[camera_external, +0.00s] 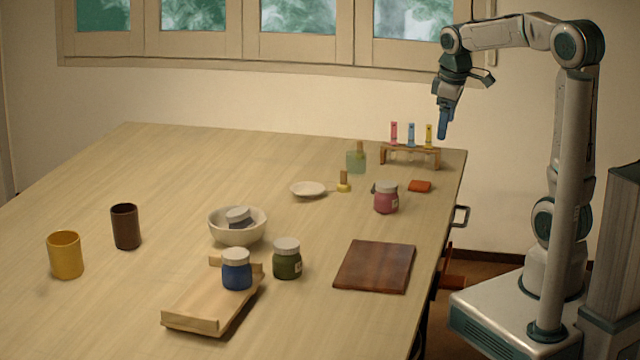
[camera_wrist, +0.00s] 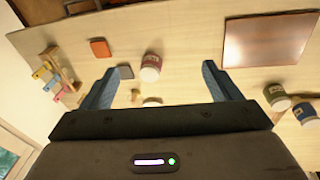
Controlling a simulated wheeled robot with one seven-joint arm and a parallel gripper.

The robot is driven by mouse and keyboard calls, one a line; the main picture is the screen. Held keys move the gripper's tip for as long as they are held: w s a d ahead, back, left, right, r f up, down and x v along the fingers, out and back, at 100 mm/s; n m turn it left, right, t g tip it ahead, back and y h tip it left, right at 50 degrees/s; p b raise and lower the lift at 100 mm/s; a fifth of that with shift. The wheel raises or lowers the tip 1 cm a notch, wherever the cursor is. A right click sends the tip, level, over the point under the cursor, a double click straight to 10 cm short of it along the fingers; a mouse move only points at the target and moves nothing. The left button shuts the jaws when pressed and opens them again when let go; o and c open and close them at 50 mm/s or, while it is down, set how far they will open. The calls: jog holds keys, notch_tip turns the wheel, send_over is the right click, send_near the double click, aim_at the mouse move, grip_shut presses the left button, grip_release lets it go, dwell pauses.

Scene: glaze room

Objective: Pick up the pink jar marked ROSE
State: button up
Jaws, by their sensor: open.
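A pink jar (camera_external: 386,200) with a pale lid stands upright near the right edge of the table in the external view. A small label shows on its side, but I cannot read it. In the wrist view the pink jar (camera_wrist: 151,65) lies ahead between my two fingers, apart from both. My gripper (camera_external: 443,122) hangs in the air above the far right of the table, higher than the jar. The same gripper (camera_wrist: 158,82) is open and empty in the wrist view.
An orange block (camera_external: 419,186) lies just right of the jar. A rack of colored tubes (camera_external: 410,154) stands behind it. A dark brown board (camera_external: 375,266), a green jar (camera_external: 287,260) and a blue jar (camera_external: 237,272) on a wooden tray (camera_external: 190,322) are nearer the front. A bowl (camera_external: 238,234) holds another jar.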

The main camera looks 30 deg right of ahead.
jog(key=w+a+f+n+g+b, duration=0.1)
jog(key=w+a+f+n+b, duration=0.2)
jog(key=w, duration=0.6)
jog(key=n+g, duration=0.1)
jog(key=n, duration=0.5)
send_over(385, 183)
jog(key=a, duration=0.1)
notch_tip(385, 183, down, 7)
jog(key=f, duration=0.7)
jog(key=shift+s+f, duration=0.35)
jog(key=shift+s, duration=0.05)
jog(key=shift+w+d+f+p, duration=0.15)
jog(key=shift+f+p, duration=0.1)
jog(key=shift+f, duration=0.7)
jog(key=shift+w+d+f+p, duration=0.1)
jog(key=shift+f+p, duration=0.1)
jog(key=shift+f, duration=0.7)
jog(key=shift+w+d+f+p, duration=0.15)
jog(key=shift+f+p, duration=0.1)
jog(key=shift+f, duration=0.7)
jog(key=shift+s, duration=0.1)
jog(key=c, duration=1.2)
jog(key=shift+r, duration=0.1)
